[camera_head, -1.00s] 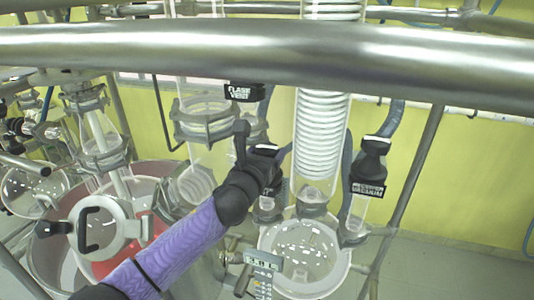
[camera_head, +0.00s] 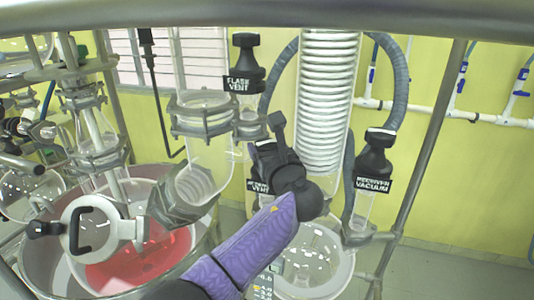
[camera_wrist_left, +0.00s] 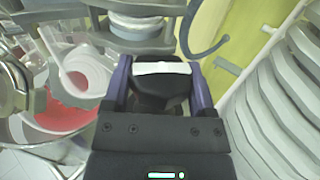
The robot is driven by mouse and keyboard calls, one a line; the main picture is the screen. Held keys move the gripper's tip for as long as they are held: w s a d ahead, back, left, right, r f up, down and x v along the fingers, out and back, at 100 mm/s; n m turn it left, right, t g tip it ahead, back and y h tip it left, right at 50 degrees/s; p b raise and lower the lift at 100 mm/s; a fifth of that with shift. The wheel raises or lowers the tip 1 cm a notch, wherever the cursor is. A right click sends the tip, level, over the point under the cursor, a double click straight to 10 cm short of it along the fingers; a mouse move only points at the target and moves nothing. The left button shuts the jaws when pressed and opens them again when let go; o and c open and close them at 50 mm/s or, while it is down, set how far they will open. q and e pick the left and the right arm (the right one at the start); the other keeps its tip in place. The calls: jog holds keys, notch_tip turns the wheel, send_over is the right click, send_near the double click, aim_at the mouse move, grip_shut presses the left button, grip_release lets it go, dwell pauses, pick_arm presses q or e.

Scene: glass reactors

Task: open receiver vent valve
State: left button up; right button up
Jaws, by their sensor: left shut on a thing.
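The receiver vent valve (camera_head: 258,186) has a black body with a label plate, partly covered by my left gripper; the visible letters read "VENT". My left gripper (camera_head: 266,160) is at the valve, its purple-sleeved arm coming up from the bottom. In the left wrist view, the two purple fingers of my left gripper (camera_wrist_left: 160,82) are shut on the sides of the black valve knob (camera_wrist_left: 160,92), which has a white strip across its top. The receiver flask (camera_head: 312,258) is below, partly hidden by my arm. My right gripper is not in view.
The black flask vent valve (camera_head: 246,65) stands just above and left of my gripper. The receiver vacuum valve (camera_head: 373,170) is to the right, past the coiled glass condenser (camera_head: 326,100). A red-filled reactor vessel (camera_head: 140,262) is at lower left. A steel rail (camera_head: 300,14) crosses the top.

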pick_arm(q)
jog(key=shift+y, duration=0.3)
jog(key=o, duration=1.2)
jog(key=shift+c, duration=0.2)
jog(key=shift+a, duration=0.15)
